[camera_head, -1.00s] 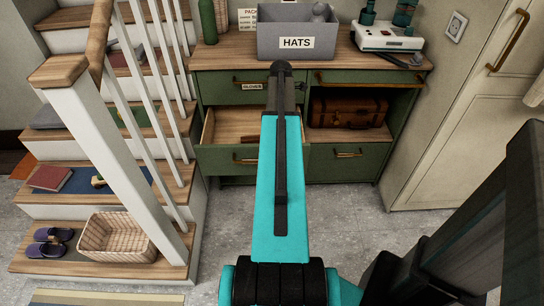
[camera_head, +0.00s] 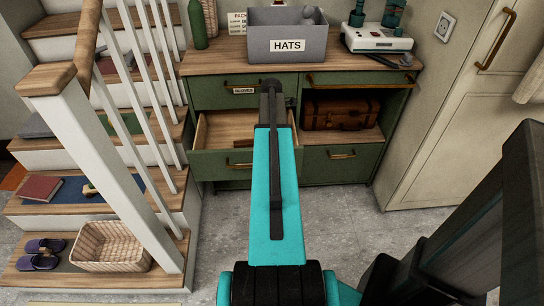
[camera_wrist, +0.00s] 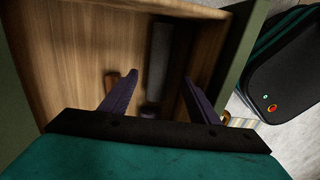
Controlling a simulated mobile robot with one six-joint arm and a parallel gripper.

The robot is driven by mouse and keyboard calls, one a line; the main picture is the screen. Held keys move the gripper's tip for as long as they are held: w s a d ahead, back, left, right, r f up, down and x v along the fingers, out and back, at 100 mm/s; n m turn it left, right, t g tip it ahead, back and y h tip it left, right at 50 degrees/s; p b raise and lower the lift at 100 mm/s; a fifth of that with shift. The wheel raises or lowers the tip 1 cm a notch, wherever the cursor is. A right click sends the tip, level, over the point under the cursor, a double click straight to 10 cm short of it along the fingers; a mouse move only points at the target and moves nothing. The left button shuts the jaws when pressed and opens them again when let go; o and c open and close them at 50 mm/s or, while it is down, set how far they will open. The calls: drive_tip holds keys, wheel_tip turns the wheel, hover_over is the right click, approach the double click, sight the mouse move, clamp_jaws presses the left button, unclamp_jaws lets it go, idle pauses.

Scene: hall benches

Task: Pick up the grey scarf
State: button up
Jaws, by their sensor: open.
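My gripper (camera_wrist: 162,75) is open, its two dark purple fingers pointing into an open wooden drawer (camera_wrist: 75,50) in the wrist view. A long grey strip (camera_wrist: 158,55) lies in the drawer beyond and between the fingers; it may be the grey scarf, but shadow hides its texture. Nothing shows between the fingertips as held. A small orange-brown item (camera_wrist: 112,84) lies beside the left finger. In the head view my arm covers the gripper and part of the open drawer (camera_head: 222,130). A folded grey item (camera_head: 33,125) lies on a stair at the left.
The green cabinet (camera_head: 340,168) carries a grey HATS bin (camera_head: 270,48), a green bottle (camera_head: 197,25) and a white device (camera_head: 377,38). A brown case (camera_head: 340,112) fills the right shelf. Stairs with a wicker basket (camera_head: 110,247) stand left. The drawer walls are close around my fingers.

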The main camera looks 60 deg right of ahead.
drive_tip(key=shift+f, duration=1.6)
drive_tip(key=shift+f, duration=0.1)
drive_tip(key=shift+w+f, duration=0.1)
drive_tip(key=shift+f, duration=2.4)
drive_tip(key=shift+c, duration=0.5)
drive_tip(key=c, duration=0.8)
